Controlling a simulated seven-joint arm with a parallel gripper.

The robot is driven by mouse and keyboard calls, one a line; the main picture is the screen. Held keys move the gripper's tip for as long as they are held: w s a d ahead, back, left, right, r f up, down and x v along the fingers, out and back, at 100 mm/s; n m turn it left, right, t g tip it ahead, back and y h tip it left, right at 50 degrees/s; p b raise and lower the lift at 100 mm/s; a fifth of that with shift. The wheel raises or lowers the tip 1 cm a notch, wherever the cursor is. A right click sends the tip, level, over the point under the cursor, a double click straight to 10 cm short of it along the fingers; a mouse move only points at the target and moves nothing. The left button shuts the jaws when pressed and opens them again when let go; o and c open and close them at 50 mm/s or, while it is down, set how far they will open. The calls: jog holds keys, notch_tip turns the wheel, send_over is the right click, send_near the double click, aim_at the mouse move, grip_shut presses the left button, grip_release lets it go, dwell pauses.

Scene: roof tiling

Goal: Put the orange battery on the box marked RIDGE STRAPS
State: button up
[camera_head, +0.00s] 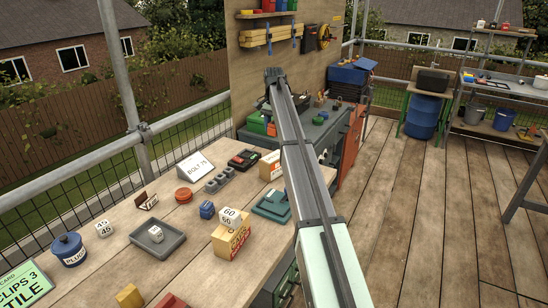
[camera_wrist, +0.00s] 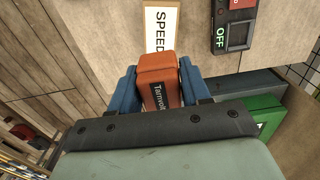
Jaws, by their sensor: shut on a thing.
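In the wrist view an orange battery (camera_wrist: 159,82) with dark lettering on its side is clamped between the blue fingers of my gripper (camera_wrist: 158,88). A yellow box with red print (camera_head: 231,243) stands on the near wooden table with a white block marked 60 (camera_head: 230,217) on top. Its print is too small to read. An orange and white box (camera_head: 270,166) stands farther back, partly behind my arm. I cannot tell which box reads RIDGE STRAPS.
In the wrist view, a white SPEED sign (camera_wrist: 159,25) and a dark device marked OFF (camera_wrist: 235,35) lie beyond the battery, with a green box (camera_wrist: 265,115) at right. The near table holds a grey tray (camera_head: 158,240), a blue pot (camera_head: 69,250) and a teal item (camera_head: 271,206).

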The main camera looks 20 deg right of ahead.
aim_at(274, 157)
jog(key=shift+f, duration=5)
jog(key=shift+f, duration=0.15)
jog(key=o, duration=1.2)
notch_tip(274, 157, up, 12)
jog(key=shift+r, duration=0.2)
